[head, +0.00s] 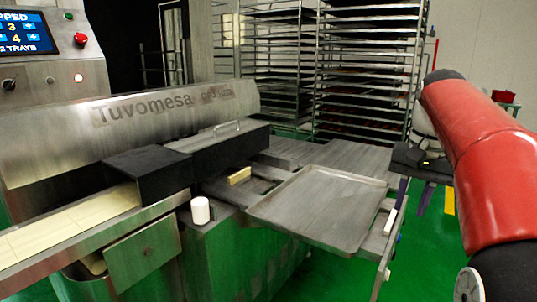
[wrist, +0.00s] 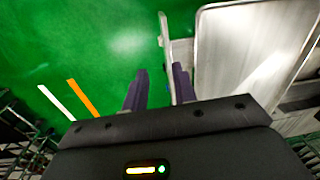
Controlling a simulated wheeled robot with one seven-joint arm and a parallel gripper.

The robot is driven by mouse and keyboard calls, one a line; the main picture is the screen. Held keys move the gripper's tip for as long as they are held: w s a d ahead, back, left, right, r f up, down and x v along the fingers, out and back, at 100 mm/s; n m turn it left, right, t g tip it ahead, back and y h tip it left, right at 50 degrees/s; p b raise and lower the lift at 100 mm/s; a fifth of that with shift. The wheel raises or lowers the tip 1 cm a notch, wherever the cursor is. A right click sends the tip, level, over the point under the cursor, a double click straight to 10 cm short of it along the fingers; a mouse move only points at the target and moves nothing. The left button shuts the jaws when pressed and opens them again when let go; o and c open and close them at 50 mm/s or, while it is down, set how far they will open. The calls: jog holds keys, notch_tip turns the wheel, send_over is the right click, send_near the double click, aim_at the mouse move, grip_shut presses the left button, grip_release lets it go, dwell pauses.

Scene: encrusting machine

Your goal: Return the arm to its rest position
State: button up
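My red arm (head: 485,155) comes in from the right in the head view and bends down to my gripper (head: 411,206). The gripper hangs just right of the metal tray, above the green floor.
The metal tray (head: 318,207) lies empty at the machine's outlet; it also shows in the wrist view (wrist: 240,50). The machine (head: 130,118) stands left, with a white cylinder (head: 200,211) on it. Tall racks (head: 360,75) stand behind. Green floor (head: 425,265) is clear below.

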jog(key=s+a+f+n+t, duration=0.2)
jog(key=s+a+f+n, duration=0.1)
jog(key=s+a+f, duration=0.3)
jog(key=s+a+f+n+t, duration=0.3)
jog(key=s+a+f, duration=0.3)
jog(key=s+f, duration=0.4)
jog(key=shift+s+f+h, duration=0.3)
jog(key=shift+s, duration=0.9)
jog(key=shift+a, duration=0.15)
